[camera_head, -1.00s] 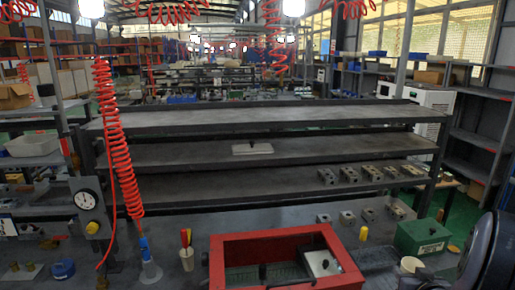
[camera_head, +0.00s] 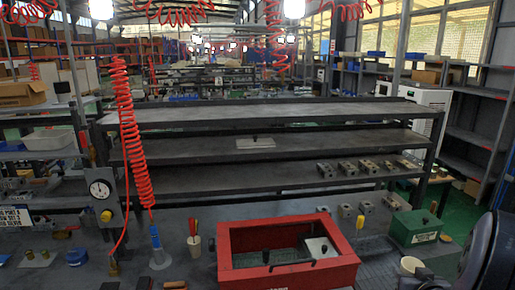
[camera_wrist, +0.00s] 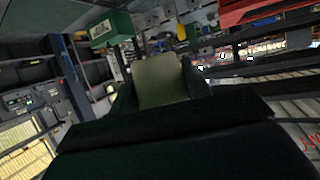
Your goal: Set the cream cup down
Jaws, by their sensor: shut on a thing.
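The cream cup (camera_head: 411,265) shows at the lower right in the head view, over or near the front of the workbench. In the wrist view the cup (camera_wrist: 158,80) fills the space between my two dark fingers. My gripper (camera_wrist: 160,72) is shut on it. In the head view only a dark part of my gripper (camera_head: 424,274) shows beside and below the cup. I cannot tell whether the cup's base touches the bench (camera_head: 205,270).
A red open-topped box (camera_head: 340,270) stands left of the cup. A green box (camera_head: 416,228) is just behind it, with a yellow-topped item (camera_head: 388,222) nearby. A dark shelf rack (camera_head: 200,180) rises behind.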

